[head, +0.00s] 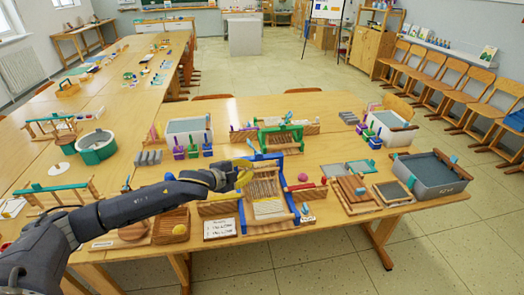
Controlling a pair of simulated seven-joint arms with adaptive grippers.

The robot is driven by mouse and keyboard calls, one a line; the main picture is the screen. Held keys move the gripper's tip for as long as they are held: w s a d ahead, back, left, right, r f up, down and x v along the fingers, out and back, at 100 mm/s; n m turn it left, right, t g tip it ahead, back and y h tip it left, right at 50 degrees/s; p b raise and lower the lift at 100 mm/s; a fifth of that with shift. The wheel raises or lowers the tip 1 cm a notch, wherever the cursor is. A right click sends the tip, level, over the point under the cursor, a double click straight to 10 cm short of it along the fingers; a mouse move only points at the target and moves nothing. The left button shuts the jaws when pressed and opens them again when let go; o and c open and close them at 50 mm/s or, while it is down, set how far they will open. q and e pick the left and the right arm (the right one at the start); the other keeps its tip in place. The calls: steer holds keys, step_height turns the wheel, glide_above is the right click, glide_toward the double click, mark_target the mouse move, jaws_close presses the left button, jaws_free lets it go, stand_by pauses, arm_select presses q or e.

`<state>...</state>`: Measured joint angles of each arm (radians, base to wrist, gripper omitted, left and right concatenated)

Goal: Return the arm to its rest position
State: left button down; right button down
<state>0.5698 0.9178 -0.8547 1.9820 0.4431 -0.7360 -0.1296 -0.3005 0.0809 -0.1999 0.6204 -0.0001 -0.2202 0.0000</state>
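My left arm reaches in from the lower left over the wooden table (330,110). My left gripper (242,174), with yellow parts near its tip, is over the left side of a blue-framed loom-like board (267,208). The fingers are small, and I cannot tell whether they are open or shut. I see no clear object held in them. My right gripper is not in view.
A green-framed rack (281,139) stands behind the board. A grey tub (430,178) is at the right table end, and a round green-and-white tub (96,148) is at left. Small wooden items crowd the front edge. Chairs (448,90) line the right wall.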

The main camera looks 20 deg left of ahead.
arm_select(q)
steer(key=shift+n, duration=0.8)
steer(key=s+d+f, duration=0.4)
steer(key=s, duration=0.1)
steer(key=s+d+f, duration=0.2)
steer(key=shift+s+d, duration=0.25)
steer(key=shift+d, duration=0.05)
steer(key=s+a+f+n+g+y, duration=0.2)
steer(key=s+a+f+n+y, duration=0.15)
steer(key=s, duration=0.65)
steer(key=s+a+f+n+g+y, duration=0.2)
steer(key=s+a+f+y, duration=0.15)
steer(key=s, duration=0.65)
steer(key=s+a+f+n+g+y, duration=0.1)
steer(key=s+a+f+n+y, duration=0.3)
steer(key=s, duration=0.6)
steer(key=s+d+f+g+h, duration=0.1)
steer(key=d+f+g+h, duration=0.1)
steer(key=f, duration=1.3)
steer(key=s+d+f+g+h, duration=0.1)
steer(key=s+d+f+h, duration=0.15)
steer(key=f, duration=1.25)
steer(key=s+f+n+g+h, duration=0.1)
steer(key=s+f+n+g, duration=0.1)
steer(key=s+f, duration=1.9)
steer(key=shift+d+f+n+g, duration=0.2)
steer(key=shift+n+g, duration=0.15)
steer(key=shift+g, duration=0.25)
steer(key=shift+s+h, duration=0.1)
steer(key=shift+h, duration=0.15)
